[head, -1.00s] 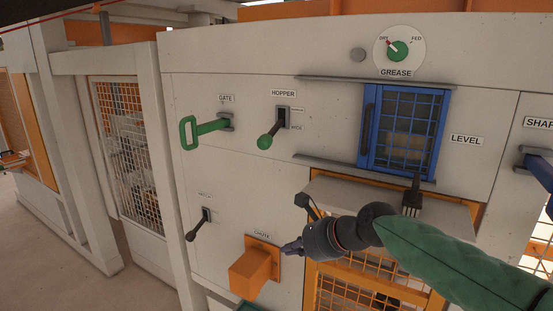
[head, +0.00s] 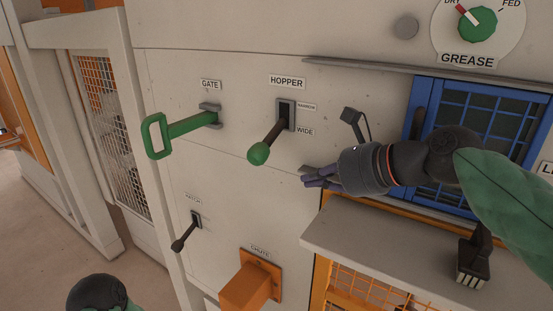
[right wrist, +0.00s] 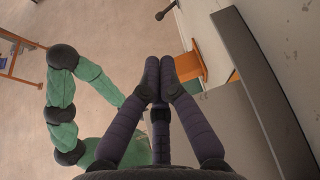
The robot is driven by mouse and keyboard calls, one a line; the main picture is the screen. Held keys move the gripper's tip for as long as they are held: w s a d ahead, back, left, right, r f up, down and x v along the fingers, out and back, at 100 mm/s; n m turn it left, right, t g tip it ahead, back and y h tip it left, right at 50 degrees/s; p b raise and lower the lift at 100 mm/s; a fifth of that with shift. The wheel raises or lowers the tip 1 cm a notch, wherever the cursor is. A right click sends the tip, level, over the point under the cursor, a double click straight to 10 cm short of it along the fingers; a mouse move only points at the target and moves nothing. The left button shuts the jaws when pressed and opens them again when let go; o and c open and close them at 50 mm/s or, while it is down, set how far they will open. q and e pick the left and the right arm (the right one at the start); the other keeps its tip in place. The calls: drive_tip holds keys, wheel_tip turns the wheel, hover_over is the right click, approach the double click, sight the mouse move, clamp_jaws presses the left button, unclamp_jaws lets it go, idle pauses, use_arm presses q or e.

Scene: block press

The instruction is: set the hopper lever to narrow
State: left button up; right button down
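The hopper lever (head: 270,138) has a dark shaft and a green ball knob. It juts from a slot plate on the pale panel below the HOPPER label (head: 287,82) and slants down-left. The small NARROW label (head: 306,107) is beside the slot's top, and WIDE (head: 305,131) is lower. My right gripper (head: 312,179), with purple fingers, is right of and a little below the knob in the picture, apart from it. In the right wrist view its fingertips (right wrist: 160,75) come together with nothing between them. My left gripper is not in view.
A green gate handle (head: 180,130) juts out left of the lever. Below are a small dark latch lever (head: 186,232) and an orange chute (head: 247,287). A blue barred window (head: 494,130) and a pale ledge (head: 390,245) are at the right.

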sight(270, 139)
drive_tip(key=shift+w, duration=0.2)
drive_tip(key=shift+s, duration=0.1)
drive_tip(key=w+a+f, duration=0.1)
drive_tip(key=w+a, duration=0.4)
drive_tip(key=a, duration=0.2)
drive_tip(key=shift+w+a+p, duration=0.25)
drive_tip(key=shift+w+p, duration=0.15)
drive_tip(key=shift+p, duration=0.05)
idle(0.4)
drive_tip(key=shift+s, duration=0.1)
drive_tip(key=shift+s+a+r+p, duration=0.15)
drive_tip(key=shift+r+p, duration=0.2)
drive_tip(key=shift+p, duration=0.45)
